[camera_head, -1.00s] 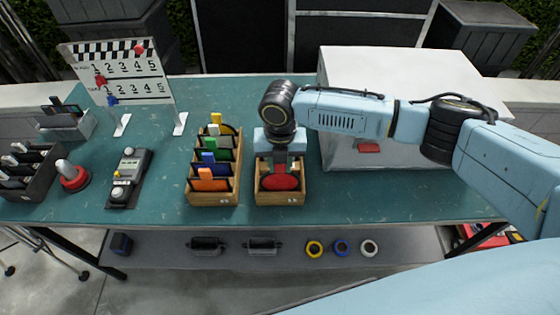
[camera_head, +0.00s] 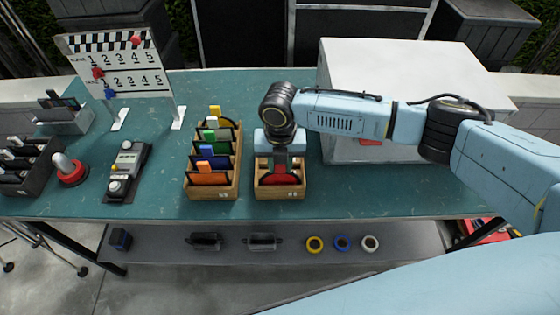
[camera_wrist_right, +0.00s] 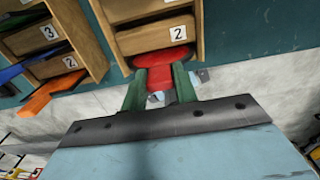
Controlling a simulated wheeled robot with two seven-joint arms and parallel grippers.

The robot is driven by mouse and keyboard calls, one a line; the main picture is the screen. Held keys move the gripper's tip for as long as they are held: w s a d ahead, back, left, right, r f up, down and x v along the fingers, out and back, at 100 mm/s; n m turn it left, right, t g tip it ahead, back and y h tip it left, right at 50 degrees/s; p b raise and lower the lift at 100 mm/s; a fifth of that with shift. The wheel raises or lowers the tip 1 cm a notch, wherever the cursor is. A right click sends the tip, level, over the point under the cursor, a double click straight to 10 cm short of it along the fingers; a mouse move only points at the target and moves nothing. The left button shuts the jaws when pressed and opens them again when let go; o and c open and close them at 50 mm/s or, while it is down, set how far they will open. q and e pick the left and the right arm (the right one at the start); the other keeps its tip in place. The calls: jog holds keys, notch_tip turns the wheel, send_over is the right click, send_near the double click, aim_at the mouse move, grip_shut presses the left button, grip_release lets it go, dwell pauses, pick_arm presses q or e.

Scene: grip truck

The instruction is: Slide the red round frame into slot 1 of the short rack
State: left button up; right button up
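The red round frame (camera_head: 279,181) is upright at the front of the short wooden rack (camera_head: 280,193), and its lower part is hidden behind the rack's front wall. My right gripper (camera_head: 280,163) is above the rack, pointing down, with its fingers shut on the frame's tab. In the right wrist view, the green fingers (camera_wrist_right: 160,85) clasp the red tab of the frame (camera_wrist_right: 166,57), close to the rack wall labelled 2 (camera_wrist_right: 177,33). I cannot tell how deep the frame sits in the slot. My left gripper is out of view.
A longer rack (camera_head: 212,192) with orange, blue, green and yellow-tabbed frames stands just left. A large white box (camera_head: 405,75) is behind and right. A control panel (camera_head: 126,172) and red-based knob (camera_head: 70,169) are farther left. The front right tabletop is clear.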

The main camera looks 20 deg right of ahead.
jog(key=o, duration=0.4)
jog(key=shift+o, duration=0.2)
jog(key=shift+r, duration=0.1)
notch_tip(320, 180, up, 13)
jog(key=shift+r+b, duration=0.2)
jog(key=shift+b, duration=0.1)
jog(key=shift+f, duration=0.1)
